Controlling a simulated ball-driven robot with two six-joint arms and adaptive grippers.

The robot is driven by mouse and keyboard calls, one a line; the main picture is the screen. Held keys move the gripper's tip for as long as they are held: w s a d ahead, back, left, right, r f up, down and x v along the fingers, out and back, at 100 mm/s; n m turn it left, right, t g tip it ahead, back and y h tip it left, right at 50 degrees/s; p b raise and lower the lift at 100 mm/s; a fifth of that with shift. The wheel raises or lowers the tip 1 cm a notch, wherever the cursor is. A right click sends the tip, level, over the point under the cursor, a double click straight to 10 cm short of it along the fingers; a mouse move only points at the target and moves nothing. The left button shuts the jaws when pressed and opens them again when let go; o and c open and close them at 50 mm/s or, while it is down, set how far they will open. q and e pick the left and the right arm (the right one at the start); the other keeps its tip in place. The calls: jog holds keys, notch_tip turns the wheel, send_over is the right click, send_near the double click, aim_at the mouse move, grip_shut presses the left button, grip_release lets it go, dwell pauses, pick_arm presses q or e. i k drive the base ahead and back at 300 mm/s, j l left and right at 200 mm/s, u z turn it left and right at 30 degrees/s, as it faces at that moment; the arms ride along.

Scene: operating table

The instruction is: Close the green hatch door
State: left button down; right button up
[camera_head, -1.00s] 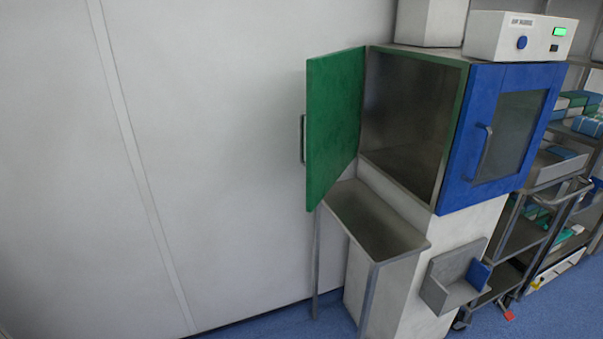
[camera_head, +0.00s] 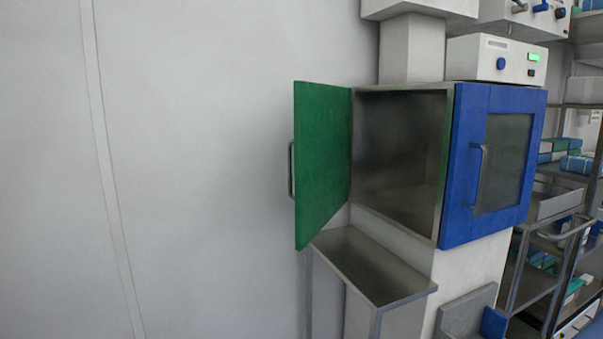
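The green hatch door (camera_head: 322,163) stands wide open, swung out to the left of the metal-lined hatch box (camera_head: 398,160). Its grey handle (camera_head: 292,169) is on the door's outer left edge. The box interior looks empty. A blue door (camera_head: 490,165) with a window and a vertical handle (camera_head: 480,176) is shut on the box's right face. Neither of my grippers shows in the view.
A steel tray table (camera_head: 372,266) stands below the open green door. A white control box (camera_head: 497,59) sits on top of the hatch. Shelving and a cart (camera_head: 545,210) with supplies stand at the right. The wall (camera_head: 190,170) at the left is bare.

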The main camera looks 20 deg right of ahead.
aim_at(322, 112)
jog(key=i+z, duration=0.1)
jog(key=z, duration=0.3)
jog(key=j+z, duration=0.1)
jog(key=z, duration=0.3)
jog(key=i+j+z, duration=0.1)
jog(key=z, duration=0.3)
jog(key=i+j+z, duration=0.15)
jog(key=j, duration=0.2)
jog(key=i+j+z, duration=0.2)
jog(key=j, duration=0.2)
jog(key=j+z, duration=0.15)
jog(key=j, duration=0.2)
jog(key=i+j+z, duration=0.2)
jog(key=j, duration=0.25)
jog(key=i+j, duration=0.5)
jog(key=j, duration=0.1)
